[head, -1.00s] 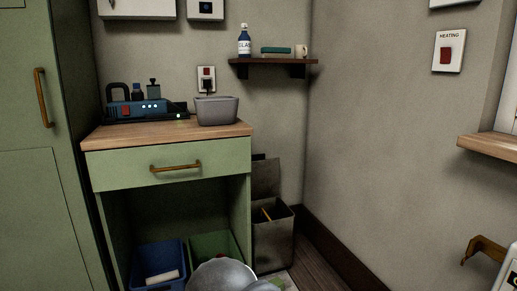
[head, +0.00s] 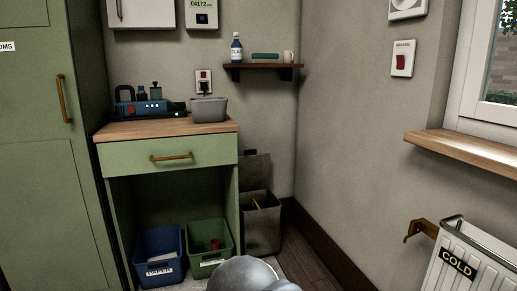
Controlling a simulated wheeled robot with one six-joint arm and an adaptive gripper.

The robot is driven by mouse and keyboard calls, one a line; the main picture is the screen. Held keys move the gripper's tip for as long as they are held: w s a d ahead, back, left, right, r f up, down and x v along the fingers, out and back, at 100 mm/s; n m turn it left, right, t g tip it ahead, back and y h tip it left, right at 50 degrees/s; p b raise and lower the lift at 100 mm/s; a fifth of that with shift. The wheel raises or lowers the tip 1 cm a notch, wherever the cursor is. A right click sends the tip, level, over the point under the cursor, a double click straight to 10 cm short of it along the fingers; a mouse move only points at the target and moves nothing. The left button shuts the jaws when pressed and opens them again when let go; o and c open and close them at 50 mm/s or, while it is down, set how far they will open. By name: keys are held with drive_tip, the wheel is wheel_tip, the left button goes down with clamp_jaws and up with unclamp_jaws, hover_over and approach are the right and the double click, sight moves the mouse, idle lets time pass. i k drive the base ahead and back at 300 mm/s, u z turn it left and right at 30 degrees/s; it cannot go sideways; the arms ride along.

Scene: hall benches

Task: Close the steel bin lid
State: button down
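The steel bin (head: 261,229) stands on the floor in the corner, just right of the green cabinet. Its lid (head: 255,169) is open and stands upright at the back, near the wall. A thin orange-yellow item (head: 256,203) shows inside the bin's opening. A grey rounded part of my own arm shows at the bottom middle, in front of and below the bin. My gripper's fingers are not in view.
A blue bin (head: 160,256) and a green bin (head: 209,247) stand in the cabinet's open lower part. The wooden counter (head: 127,131) holds a grey tub (head: 208,110). A radiator marked COLD (head: 476,263) is at lower right. Dark floor (head: 308,262) lies clear right of the steel bin.

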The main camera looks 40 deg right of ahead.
sight(254, 168)
drive_tip(key=z, duration=0.8)
drive_tip(key=i, duration=0.7)
drive_tip(key=z, duration=1.1)
drive_tip(key=i, duration=0.9)
drive_tip(key=u, duration=0.45)
drive_tip(key=i, duration=0.9)
drive_tip(key=u, duration=1.2)
drive_tip(key=i, duration=0.2)
drive_tip(key=u, duration=0.05)
